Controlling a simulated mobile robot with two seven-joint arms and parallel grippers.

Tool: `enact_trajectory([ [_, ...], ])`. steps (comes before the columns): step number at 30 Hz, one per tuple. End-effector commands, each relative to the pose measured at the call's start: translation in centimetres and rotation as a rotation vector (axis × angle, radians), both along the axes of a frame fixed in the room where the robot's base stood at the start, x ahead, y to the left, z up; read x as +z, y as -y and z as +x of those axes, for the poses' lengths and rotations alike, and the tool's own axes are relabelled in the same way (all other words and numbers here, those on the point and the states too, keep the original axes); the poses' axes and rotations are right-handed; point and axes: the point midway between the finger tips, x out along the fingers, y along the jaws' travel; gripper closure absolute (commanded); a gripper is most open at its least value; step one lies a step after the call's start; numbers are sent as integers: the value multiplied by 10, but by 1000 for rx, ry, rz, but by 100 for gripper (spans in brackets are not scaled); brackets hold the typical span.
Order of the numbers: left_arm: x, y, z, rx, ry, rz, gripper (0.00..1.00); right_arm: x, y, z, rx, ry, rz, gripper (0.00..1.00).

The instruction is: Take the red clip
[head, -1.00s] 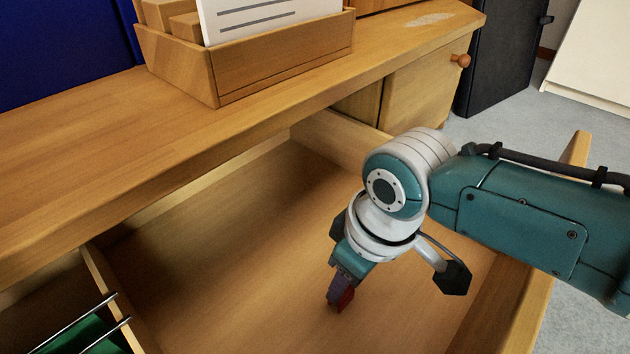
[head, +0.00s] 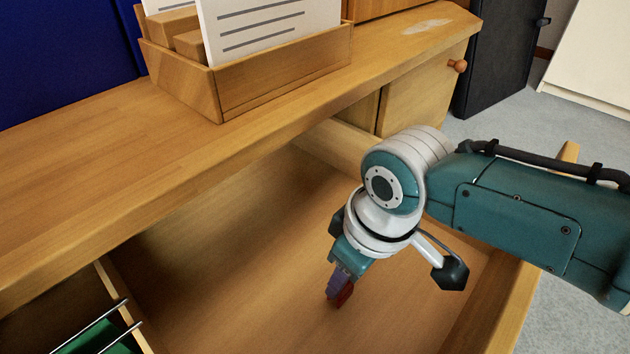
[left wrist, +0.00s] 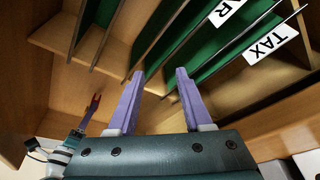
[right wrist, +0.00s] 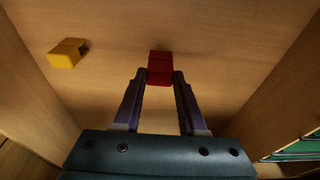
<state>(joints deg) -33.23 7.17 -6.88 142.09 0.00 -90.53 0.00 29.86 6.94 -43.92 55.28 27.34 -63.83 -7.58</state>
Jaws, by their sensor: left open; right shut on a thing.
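The red clip (right wrist: 160,68) is a small red block held between the fingertips of my right gripper (right wrist: 160,80), which is shut on it. In the head view my right gripper (head: 340,284) points down into the open wooden drawer (head: 250,265), with the red clip (head: 345,295) at its tips. I cannot tell whether the clip touches the drawer floor. My left gripper (left wrist: 158,75) is open and empty, in front of green hanging folders (left wrist: 200,40). It is out of the head view.
A yellow clip (right wrist: 66,54) lies on the drawer floor left of the red one. A wooden card box (head: 285,85) stands on the desk top (head: 120,150). The drawer floor around my right gripper is mostly clear.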

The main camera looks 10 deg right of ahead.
Motion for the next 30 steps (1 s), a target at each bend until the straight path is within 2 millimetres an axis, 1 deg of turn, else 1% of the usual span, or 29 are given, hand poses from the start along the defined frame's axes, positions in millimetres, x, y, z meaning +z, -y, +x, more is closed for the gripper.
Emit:
enact_trajectory([
  [3, 6, 1, 0, 1, 0, -2, 50, 5, 0, 0, 0, 0, 0, 100],
  [14, 14, 3, 0, 6, 0, -9, 50, 13, 0, 0, 0, 0, 0, 100],
  [30, 51, 1, 0, 3, -1, -4, 50, 47, 0, 0, -1, -1, 1, 100],
])
